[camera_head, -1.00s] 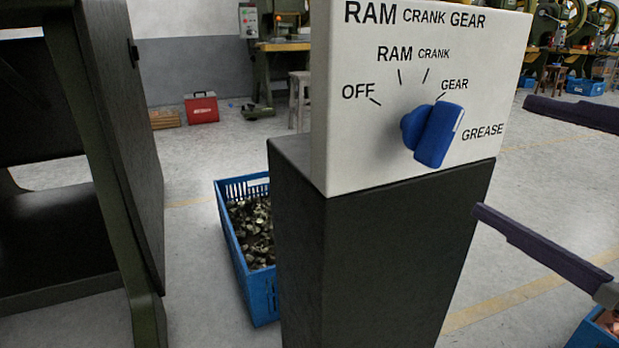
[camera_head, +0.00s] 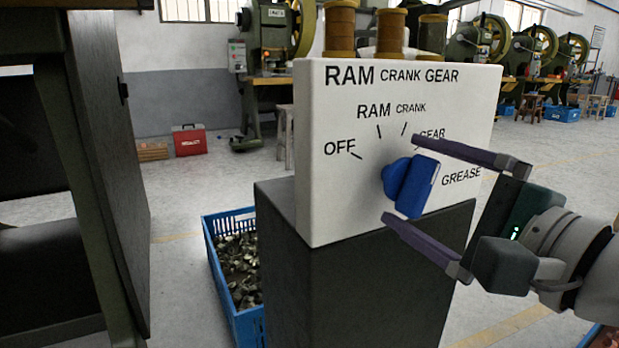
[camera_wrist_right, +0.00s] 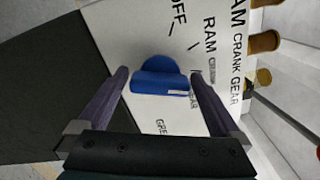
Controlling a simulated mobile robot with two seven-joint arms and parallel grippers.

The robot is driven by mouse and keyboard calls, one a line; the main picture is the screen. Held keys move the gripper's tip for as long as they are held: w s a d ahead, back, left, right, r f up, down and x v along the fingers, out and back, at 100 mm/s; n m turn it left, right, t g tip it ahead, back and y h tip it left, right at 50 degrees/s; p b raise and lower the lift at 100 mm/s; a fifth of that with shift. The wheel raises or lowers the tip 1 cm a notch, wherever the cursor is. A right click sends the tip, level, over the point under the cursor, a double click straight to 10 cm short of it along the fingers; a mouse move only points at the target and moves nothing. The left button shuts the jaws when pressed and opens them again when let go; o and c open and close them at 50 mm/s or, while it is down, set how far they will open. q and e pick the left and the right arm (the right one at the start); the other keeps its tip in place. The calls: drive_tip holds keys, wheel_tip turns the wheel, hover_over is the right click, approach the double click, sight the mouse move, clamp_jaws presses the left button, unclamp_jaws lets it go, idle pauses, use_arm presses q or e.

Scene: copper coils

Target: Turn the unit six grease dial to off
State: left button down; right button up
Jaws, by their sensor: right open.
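The blue grease dial (camera_head: 412,190) sits on the white front panel (camera_head: 330,200), which is lettered OFF, RAM, CRANK, GEAR and GREASE. The dial's white mark faces the GREASE label at the right; OFF is at the far left. My right gripper (camera_head: 400,180) is open, one finger above the dial and one below. In the right wrist view the dial (camera_wrist_right: 160,78) lies between the fingertips, with gaps visible at both sides. I cannot tell whether a finger touches it. My left gripper is not in view.
The panel stands on a dark pedestal (camera_head: 365,290). A blue crate of metal pieces (camera_head: 213,262) is beside it on the floor. Brown coils (camera_head: 390,30) show above the panel's top edge. A dark green machine frame (camera_head: 110,170) stands at the left. A red box (camera_head: 189,140) lies further back.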

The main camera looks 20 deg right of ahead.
drive_tip(key=shift+c, duration=0.2)
drive_tip(key=c, duration=1.1)
drive_tip(key=shift+n, duration=0.3)
drive_tip(key=n+p, duration=0.1)
drive_tip(key=n, duration=0.2)
drive_tip(key=n+p, duration=0.2)
drive_tip(key=n, duration=0.2)
drive_tip(key=shift+r, duration=0.15)
drive_tip(key=n+p, duration=0.3)
drive_tip(key=n, duration=0.2)
drive_tip(key=shift+n+p, duration=1.05)
drive_tip(key=shift+n, duration=0.55)
